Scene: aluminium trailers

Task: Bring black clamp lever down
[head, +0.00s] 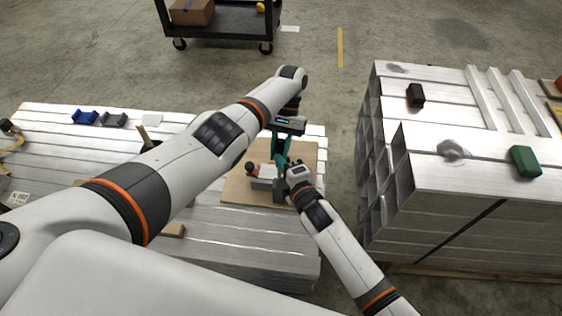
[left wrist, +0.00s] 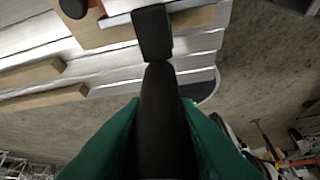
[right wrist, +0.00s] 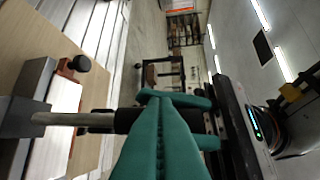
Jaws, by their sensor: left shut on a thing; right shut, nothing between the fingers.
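The clamp has a pale grey body (head: 266,172) on a wooden board, with a dark round knob (head: 250,168) at its left side. In the right wrist view its lever is a metal rod (right wrist: 62,118) with a black grip, standing up away from the board. My left gripper (head: 281,150) comes from above, its teal fingers shut on the black grip (left wrist: 163,110). My right gripper (head: 288,168) is shut and empty close beside the lever; its teal fingers (right wrist: 160,125) partly cover the grip. Whether they touch it, I cannot tell.
The wooden board (head: 235,190) lies on a stack of aluminium trailer panels (head: 200,240). Blue (head: 84,117) and grey (head: 113,119) blocks lie at its far left. Another aluminium stack (head: 470,180) stands to the right, across a floor gap. A dark cart (head: 235,20) stands behind.

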